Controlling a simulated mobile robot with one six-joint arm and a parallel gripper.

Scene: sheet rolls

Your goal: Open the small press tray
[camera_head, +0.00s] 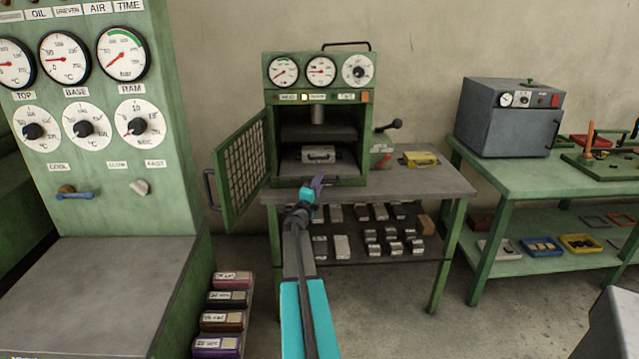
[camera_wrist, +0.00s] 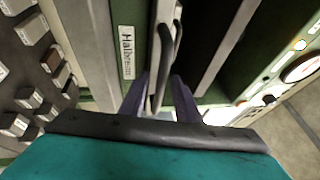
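The small press (camera_head: 318,72) is a green cabinet with gauges on top, standing on a grey-topped table. Its mesh door (camera_head: 240,165) stands open to the left. Inside, a grey mold (camera_head: 318,154) with a handle rests on the lower plate. My gripper (camera_head: 312,186) is in front of the press's lower front edge. In the wrist view its two purple fingers (camera_wrist: 160,92) are apart. A pale grey bar and dark curved handles (camera_wrist: 164,55) show between and just beyond them. I cannot tell whether they touch, and the tray's edge is not clear.
A yellow mold (camera_head: 420,158) and a lever (camera_head: 388,126) are right of the press. The shelf below holds several metal blocks (camera_head: 342,246). A gauge cabinet (camera_head: 95,190) stands at left; a bench with a grey oven (camera_head: 508,118) is at right.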

